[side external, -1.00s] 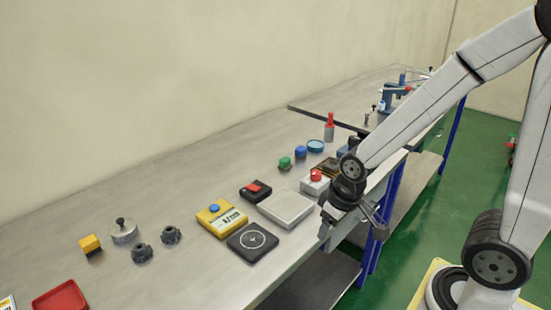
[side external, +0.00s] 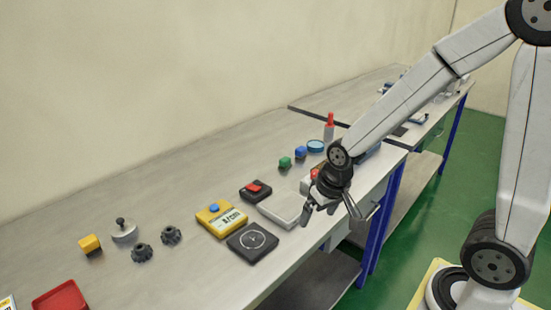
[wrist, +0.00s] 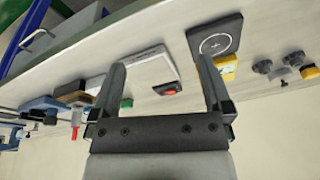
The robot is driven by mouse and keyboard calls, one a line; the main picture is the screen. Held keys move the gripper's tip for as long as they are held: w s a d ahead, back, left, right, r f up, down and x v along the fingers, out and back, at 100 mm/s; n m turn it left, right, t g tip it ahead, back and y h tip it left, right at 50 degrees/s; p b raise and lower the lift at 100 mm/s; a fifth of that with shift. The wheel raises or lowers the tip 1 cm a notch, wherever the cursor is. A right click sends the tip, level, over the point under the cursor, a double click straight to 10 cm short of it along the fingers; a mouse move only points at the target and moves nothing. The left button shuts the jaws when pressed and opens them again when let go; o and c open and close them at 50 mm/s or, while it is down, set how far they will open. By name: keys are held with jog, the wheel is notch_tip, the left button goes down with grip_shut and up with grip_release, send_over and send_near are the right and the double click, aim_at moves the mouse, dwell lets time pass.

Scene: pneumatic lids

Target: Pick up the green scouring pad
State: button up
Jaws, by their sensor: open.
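A small green item (side external: 285,162) stands on the bench next to a blue one, left of my arm. It also shows in the wrist view (wrist: 127,103), beyond my fingers. It is too small to tell whether it is a scouring pad; I see no other green item on the bench. My gripper (side external: 331,212) is above the bench's front edge, at the right end of the white tray, nearer the front than the green item. In the wrist view, my gripper (wrist: 160,65) has its two fingers wide apart with nothing held between them.
A white tray (side external: 283,210), black pad with a circle (side external: 252,243), yellow box (side external: 222,220) and black box with red switch (side external: 255,190) lie close together. A red-topped bottle (side external: 329,130) and blue dish (side external: 316,146) stand farther back. The bench behind the row is clear.

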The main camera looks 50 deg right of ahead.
jog(key=w+d+m, duration=0.5)
jog(key=w+m, duration=0.4)
jog(key=w, duration=0.2)
jog(key=m+t, duration=0.3)
jog(key=m, duration=2)
send_near(286, 159)
jog(key=x, duration=0.2)
jog(key=shift+w+f+m, duration=0.3)
jog(key=shift+f+m, duration=0.05)
jog(key=shift+m, duration=0.15)
jog(key=shift+f, duration=0.1)
jog(key=shift+x, duration=1.2)
jog(key=shift+w, duration=0.1)
jog(key=shift+x, duration=2.5)
